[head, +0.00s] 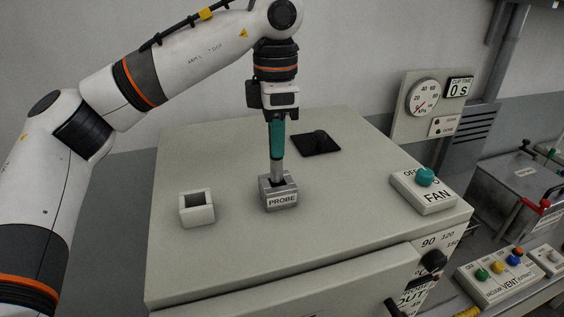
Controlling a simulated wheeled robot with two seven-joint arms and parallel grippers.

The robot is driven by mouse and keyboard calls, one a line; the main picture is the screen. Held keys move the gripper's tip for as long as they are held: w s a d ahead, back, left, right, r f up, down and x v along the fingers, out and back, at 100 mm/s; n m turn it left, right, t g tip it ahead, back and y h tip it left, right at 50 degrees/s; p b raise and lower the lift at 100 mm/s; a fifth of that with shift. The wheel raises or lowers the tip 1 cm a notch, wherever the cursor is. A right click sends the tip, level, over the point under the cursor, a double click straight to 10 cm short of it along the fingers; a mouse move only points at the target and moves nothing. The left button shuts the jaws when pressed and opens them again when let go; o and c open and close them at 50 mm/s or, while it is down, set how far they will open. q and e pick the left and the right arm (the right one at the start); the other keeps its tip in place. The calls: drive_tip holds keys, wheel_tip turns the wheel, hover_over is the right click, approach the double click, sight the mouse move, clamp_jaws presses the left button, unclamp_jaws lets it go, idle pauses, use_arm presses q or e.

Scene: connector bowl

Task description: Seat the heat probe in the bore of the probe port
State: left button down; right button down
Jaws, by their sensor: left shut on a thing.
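The heat probe (277,140) has a teal handle and a grey metal shaft. It stands upright in the head view. My left gripper (278,115) is shut on the top of its handle from above. The probe port (280,199) is a grey metal block labelled PROBE on top of the pale cabinet. The probe's lower end is at the port's dark opening and looks to be at or inside it. The tip is hidden, so I cannot tell how deep it is. My right gripper is not in view.
A white open-topped square holder (197,209) stands left of the port on the cabinet top (235,160). A dark square fitting (317,143) lies behind right. A FAN box with a teal knob (426,177) is at the right edge. The surface between them is clear.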

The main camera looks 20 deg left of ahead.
sight(277, 160)
use_arm(q)
drive_tip(key=shift+w+f, duration=0.1)
drive_tip(key=shift+f, duration=0.6)
drive_tip(key=shift+f+b, duration=0.75)
drive_tip(key=shift+f, duration=0.8)
drive_tip(key=shift+f, duration=0.2)
drive_tip(key=c, duration=1.3)
unclamp_jaws()
drive_tip(key=shift+r, duration=0.1)
drive_tip(key=shift+o, duration=0.2)
